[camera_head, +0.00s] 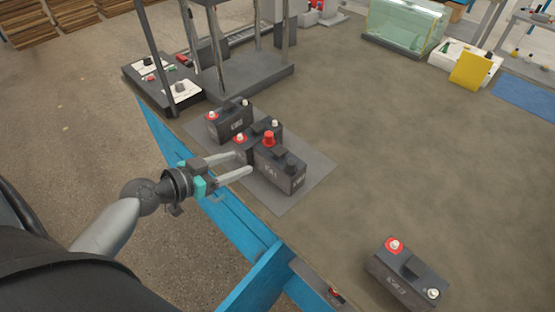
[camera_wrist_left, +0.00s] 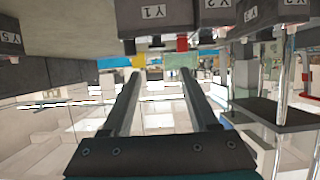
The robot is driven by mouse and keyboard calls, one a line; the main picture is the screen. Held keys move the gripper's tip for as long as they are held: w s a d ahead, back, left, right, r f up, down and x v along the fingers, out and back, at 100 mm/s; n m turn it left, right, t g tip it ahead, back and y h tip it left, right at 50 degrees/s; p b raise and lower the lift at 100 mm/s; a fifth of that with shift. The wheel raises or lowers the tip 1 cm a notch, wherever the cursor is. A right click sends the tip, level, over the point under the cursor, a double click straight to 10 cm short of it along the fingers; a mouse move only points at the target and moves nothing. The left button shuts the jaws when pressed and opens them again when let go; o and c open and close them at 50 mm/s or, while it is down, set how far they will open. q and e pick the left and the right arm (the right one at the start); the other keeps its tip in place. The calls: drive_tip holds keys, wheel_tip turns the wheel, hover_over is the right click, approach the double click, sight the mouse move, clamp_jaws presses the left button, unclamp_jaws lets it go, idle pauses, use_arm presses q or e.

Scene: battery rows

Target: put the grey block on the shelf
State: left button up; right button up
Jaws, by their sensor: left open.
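No plain grey block stands out; the candidates are dark grey battery-like blocks with red and pale caps. Three stand close together on a grey mat (camera_head: 312,183): a back one (camera_head: 229,125), a middle one (camera_head: 243,147) partly hidden, and a front one (camera_head: 283,173). My left gripper (camera_head: 243,162) is open and empty, its fingers pointing at the middle and front blocks from the left. I cannot tell whether they touch. In the left wrist view a block marked Y1 (camera_wrist_left: 153,12) lies above the open fingers (camera_wrist_left: 166,95). A shelf-like rack (camera_head: 255,80) with upright posts stands behind the mat. My right gripper is out of view.
Another dark block (camera_head: 405,280) stands alone at the lower right. A blue beam (camera_head: 225,212) runs along the table's left edge. White plates with small parts (camera_head: 180,91) lie beside the rack. A glass tank (camera_head: 405,25) is at the back. The table's middle right is clear.

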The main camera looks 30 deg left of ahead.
use_arm(q)
drive_tip(key=w+d, duration=0.1)
drive_tip(key=w, duration=0.1)
approach(277, 151)
drive_tip(key=w, duration=0.2)
drive_tip(key=shift+w+d+f, duration=0.7)
drive_tip(key=shift+w+f, duration=0.1)
drive_tip(key=shift+w, duration=0.15)
drive_tip(key=shift+x, duration=2.4)
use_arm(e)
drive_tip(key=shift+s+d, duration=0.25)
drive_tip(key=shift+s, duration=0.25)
use_arm(q)
drive_tip(key=shift+s, duration=0.1)
drive_tip(key=shift+c, duration=0.4)
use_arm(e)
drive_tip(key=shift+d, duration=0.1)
use_arm(q)
drive_tip(key=c, duration=0.3)
clamp_jaws()
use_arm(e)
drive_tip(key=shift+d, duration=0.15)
use_arm(q)
drive_tip(key=shift+w+r, duration=0.2)
drive_tip(key=shift+r, duration=0.05)
